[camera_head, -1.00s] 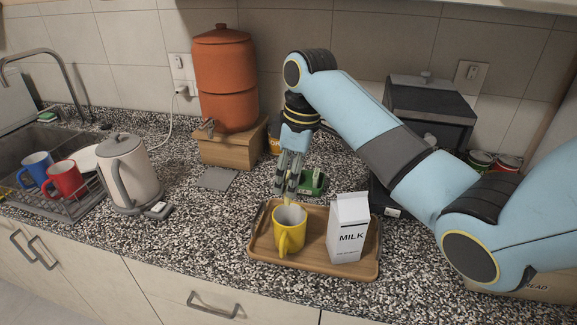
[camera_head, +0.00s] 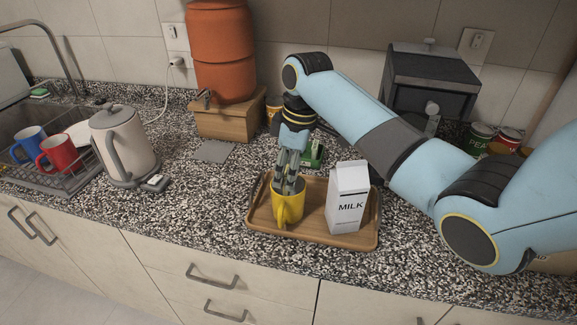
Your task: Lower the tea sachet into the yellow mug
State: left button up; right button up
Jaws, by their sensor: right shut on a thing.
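The yellow mug (camera_head: 289,208) stands upright on the wooden tray (camera_head: 262,227), its handle toward me. My right gripper (camera_head: 286,188) points down at the mug from above, with its fingertips at the mug's opening. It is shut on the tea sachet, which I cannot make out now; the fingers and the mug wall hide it. I cannot tell whether the fingertips touch the rim. My left gripper is not in view.
A milk carton (camera_head: 347,198) stands on the tray just right of the mug. A green box (camera_head: 314,154) lies behind the gripper. A kettle (camera_head: 124,146) stands at left, near red (camera_head: 58,154) and blue (camera_head: 29,145) mugs. The counter between kettle and tray is mostly clear.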

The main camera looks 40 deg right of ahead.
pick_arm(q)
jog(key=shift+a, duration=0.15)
pick_arm(e)
jog(key=shift+f, duration=0.1)
jog(key=o, duration=0.8)
jog(key=shift+o, duration=0.2)
notch_tip(320, 180, up, 12)
jog(key=s+d, duration=0.1)
jog(key=shift+s, duration=0.2)
jog(key=shift+d+f, duration=0.1)
